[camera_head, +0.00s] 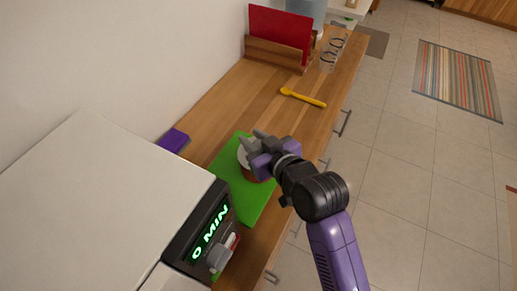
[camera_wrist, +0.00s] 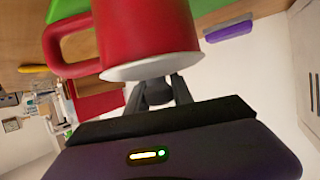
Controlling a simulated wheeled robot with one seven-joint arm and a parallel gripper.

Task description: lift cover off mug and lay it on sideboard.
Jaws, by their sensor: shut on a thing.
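A red mug (camera_wrist: 150,32) with a handle shows large in the wrist view, which looks upside down. In the head view, the mug (camera_head: 257,178) is mostly hidden by my gripper (camera_head: 256,145), over the green mat (camera_head: 257,204). A pale round cover (camera_wrist: 165,67) lies at the mug's rim. Its white edge (camera_head: 242,157) also shows in the head view. My gripper is at the top of the mug, its fingers shut on the cover. The exact grip is partly hidden. I cannot tell whether any gap separates cover and mug.
The wooden sideboard (camera_head: 232,102) has free room behind the mat. A yellow spoon (camera_head: 303,97), a red board in a wooden rack (camera_head: 275,53) and glasses (camera_head: 332,48) stand or lie farther back. A purple item (camera_head: 173,140) is by the wall. A white appliance (camera_head: 120,200) stands close at the left.

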